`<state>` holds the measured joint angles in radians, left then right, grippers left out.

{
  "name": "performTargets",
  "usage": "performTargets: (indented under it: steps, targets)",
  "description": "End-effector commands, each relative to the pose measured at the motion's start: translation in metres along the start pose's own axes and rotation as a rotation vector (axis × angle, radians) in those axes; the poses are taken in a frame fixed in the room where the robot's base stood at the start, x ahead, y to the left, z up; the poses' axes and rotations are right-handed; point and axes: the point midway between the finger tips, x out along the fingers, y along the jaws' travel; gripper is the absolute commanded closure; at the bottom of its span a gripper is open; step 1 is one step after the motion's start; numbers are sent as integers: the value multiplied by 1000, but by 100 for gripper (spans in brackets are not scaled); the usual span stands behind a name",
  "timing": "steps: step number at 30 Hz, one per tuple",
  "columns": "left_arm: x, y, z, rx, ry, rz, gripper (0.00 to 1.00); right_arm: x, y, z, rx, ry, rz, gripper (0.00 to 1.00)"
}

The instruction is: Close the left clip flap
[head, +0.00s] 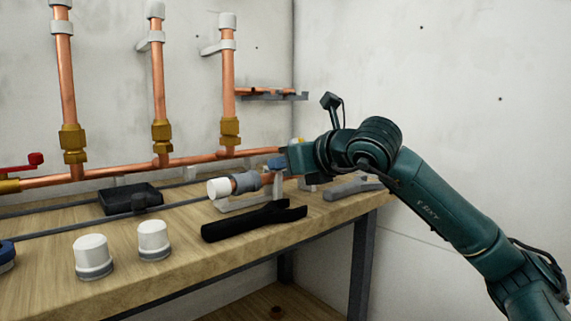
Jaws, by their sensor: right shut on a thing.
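Three upright copper pipes stand against the wall, each with a pale clip near its top. The left clip (61,27) is at the upper left; I cannot tell whether its flap is open. The middle clip (152,39) and right clip (216,47) each have a pale piece sticking out to the left. My right gripper (284,160) is low over the far end of the workbench, well right of and below the clips. It is shut on a small blue part (277,163), mostly hidden by the jaws. My left gripper is not in view.
The wooden bench (190,250) carries a white-capped pipe piece (219,187), a black pliers-like tool (250,220), a grey tool (352,187), a black tray (130,198) and two white-topped cylinders (93,256). A horizontal copper pipe (110,170) runs behind. A red-handled valve (35,159) is at left.

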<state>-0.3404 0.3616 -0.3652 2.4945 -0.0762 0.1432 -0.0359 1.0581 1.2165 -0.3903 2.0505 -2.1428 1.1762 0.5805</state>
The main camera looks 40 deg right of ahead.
Motion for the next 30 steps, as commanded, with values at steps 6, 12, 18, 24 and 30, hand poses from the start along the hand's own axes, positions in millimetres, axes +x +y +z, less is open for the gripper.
performTargets:
  steps: [6, 12, 18, 24, 30]
  targets:
    - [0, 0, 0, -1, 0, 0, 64, 0, 0, 1, 0, -4, 0, 69]
    - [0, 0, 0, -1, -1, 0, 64, 0, 0, 0, 0, -2, 0, 61]
    - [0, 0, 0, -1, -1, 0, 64, -3, 0, 0, -1, -2, -1, 61]
    - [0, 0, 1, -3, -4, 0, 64, -32, -1, 0, -4, -1, -5, 61]
    - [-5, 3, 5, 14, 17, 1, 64, -77, -1, -3, -5, -1, -7, 61]
